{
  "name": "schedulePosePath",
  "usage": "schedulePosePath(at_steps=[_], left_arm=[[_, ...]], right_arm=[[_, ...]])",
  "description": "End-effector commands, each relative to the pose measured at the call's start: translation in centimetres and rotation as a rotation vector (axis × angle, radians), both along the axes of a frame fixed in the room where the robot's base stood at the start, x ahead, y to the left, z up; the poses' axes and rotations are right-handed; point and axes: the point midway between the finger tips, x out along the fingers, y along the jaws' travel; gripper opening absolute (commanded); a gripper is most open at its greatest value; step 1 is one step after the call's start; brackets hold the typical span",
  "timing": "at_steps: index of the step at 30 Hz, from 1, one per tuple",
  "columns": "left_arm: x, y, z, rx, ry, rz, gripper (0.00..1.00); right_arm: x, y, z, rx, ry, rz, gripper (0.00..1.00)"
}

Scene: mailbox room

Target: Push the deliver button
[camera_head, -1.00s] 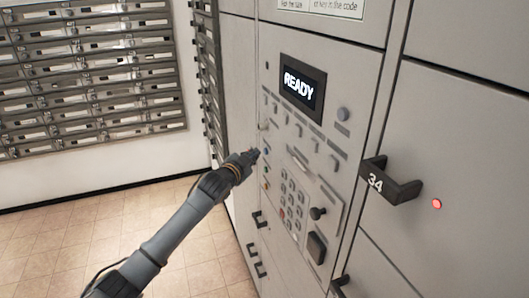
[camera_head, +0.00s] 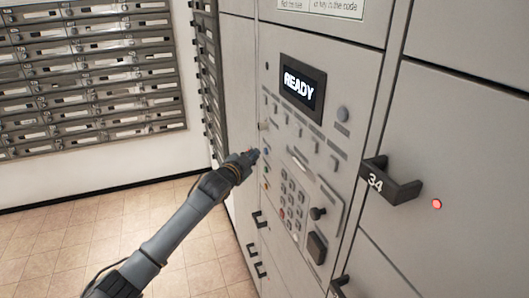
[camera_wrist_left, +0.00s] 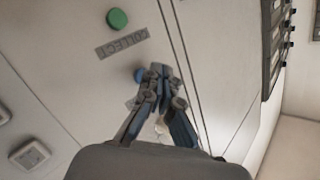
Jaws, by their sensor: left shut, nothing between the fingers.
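The control panel (camera_head: 325,150) carries a column of small coloured buttons at its left side. A blue button (camera_head: 267,149) sits just right of my left gripper (camera_head: 254,153). In the left wrist view my shut, empty left gripper (camera_wrist_left: 160,72) has its fingertips beside the blue button (camera_wrist_left: 139,75), partly overlapping it. I cannot tell whether they touch the panel. A green button (camera_wrist_left: 117,18) stands farther off with an upside-down COLLECT label (camera_wrist_left: 122,43) between the two. No label reading deliver is legible. My right gripper is out of view.
The screen (camera_head: 301,87) reads READY. A keypad (camera_head: 292,201) and a black knob (camera_head: 318,213) are lower on the panel. A black handle (camera_head: 390,184) marked 34 juts out at right. Mailboxes (camera_head: 90,75) line the left wall. The tiled floor is clear.

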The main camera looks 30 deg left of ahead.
Motion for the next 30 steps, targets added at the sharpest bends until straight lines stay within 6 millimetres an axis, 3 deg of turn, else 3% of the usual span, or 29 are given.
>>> schedulePosePath(at_steps=[30], left_arm=[[0.96,-0.82,0.05,0.000,0.000,0.000,0.00]], right_arm=[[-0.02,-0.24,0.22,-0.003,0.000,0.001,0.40]])
